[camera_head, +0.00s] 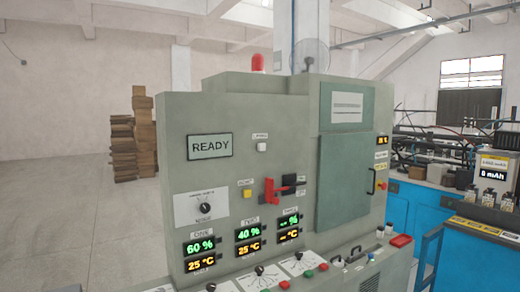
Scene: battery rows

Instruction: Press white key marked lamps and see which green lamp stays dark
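A grey-green control cabinet (225,112) fills the middle of the view. A small white key (262,146) sits on its front under a small label that seems to read LAMPS. Nothing touches the key. Green-lit readouts show 60 % (201,246), 40 % (249,232) and dashes (290,220), with amber figures below each. On the sloping desk at the bottom, small green round parts (308,274) sit beside red ones; I cannot tell whether they are lamps or buttons, or lit. My gripper is not in view.
The screen (209,146) reads READY. A yellow key (247,193) and a red lever (271,191) sit below the white key. A closed door (343,178) is to the right. The left floor is open.

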